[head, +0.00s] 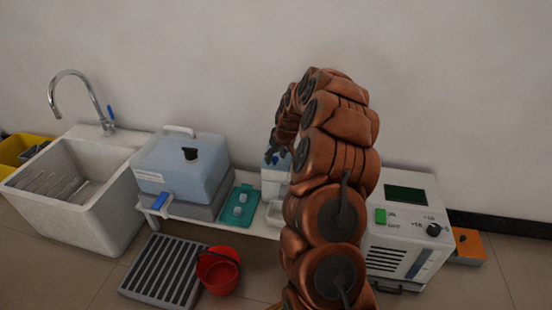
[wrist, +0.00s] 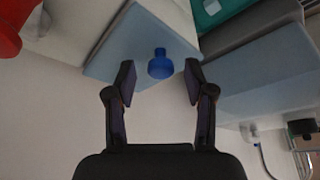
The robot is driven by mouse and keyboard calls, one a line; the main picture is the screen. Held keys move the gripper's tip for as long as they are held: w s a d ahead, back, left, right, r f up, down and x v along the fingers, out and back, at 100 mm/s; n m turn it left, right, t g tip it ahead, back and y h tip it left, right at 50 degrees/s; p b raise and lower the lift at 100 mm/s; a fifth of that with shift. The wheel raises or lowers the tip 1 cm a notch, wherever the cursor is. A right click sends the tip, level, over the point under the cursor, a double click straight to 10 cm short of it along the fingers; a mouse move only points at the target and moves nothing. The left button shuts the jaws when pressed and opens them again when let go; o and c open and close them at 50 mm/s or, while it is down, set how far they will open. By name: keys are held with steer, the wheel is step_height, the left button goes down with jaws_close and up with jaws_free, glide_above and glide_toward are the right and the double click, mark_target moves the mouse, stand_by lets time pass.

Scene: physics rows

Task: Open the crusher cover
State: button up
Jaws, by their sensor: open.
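The crusher appears to be the small pale box (head: 272,184) in the middle of the head view, partly hidden behind my arm. In the wrist view its light blue cover (wrist: 120,45) lies ahead of my gripper, with a round blue knob (wrist: 160,66) on it. My gripper (wrist: 160,77) is open, with one finger on each side of the knob in the picture. No finger clearly touches it, and I cannot tell the remaining depth. The cover looks closed. In the head view my gripper (head: 273,148) is small and dark above the box.
A white device (head: 405,222) stands right. A red bucket (head: 218,271) and slatted grate (head: 163,272) are on the floor. A sink (head: 75,190) is far left.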

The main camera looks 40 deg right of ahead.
jaws_close()
stand_by(0.4)
